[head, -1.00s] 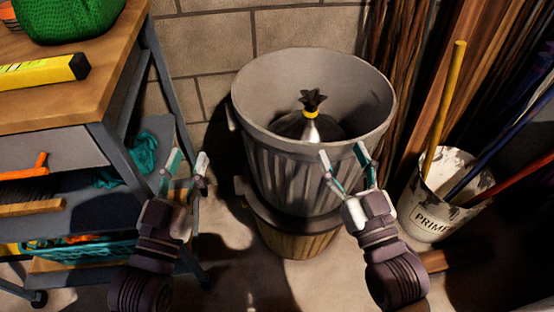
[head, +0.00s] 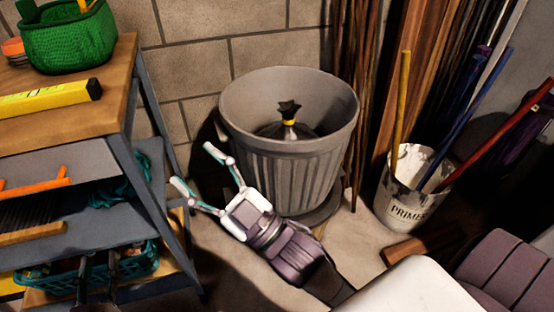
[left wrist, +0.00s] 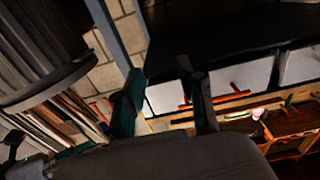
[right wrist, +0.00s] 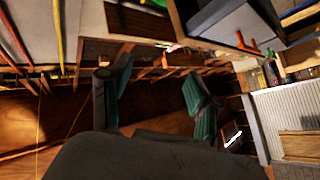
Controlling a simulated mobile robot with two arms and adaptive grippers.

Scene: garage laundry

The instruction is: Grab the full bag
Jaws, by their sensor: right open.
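The full bag (head: 270,131) is black, tied with a yellow band, and sits inside the grey ribbed bin (head: 290,185). Only its top and knot show above the inner wall. My right gripper (head: 192,165) is open and empty, just left of the bin, with its arm coming from the lower right. My left gripper (head: 97,262) is low at the left, dark, in front of the workbench's lower shelf. Its fingers stand apart with nothing seen between them in the left wrist view (left wrist: 165,95). The bag cannot be made out in either wrist view.
A workbench (head: 60,120) on the left carries a green basket (head: 70,45) and a yellow level (head: 50,98). A white paint bucket (head: 400,205) with poles stands right of the bin. Planks lean on the wall behind. Some floor is clear in front of the bin.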

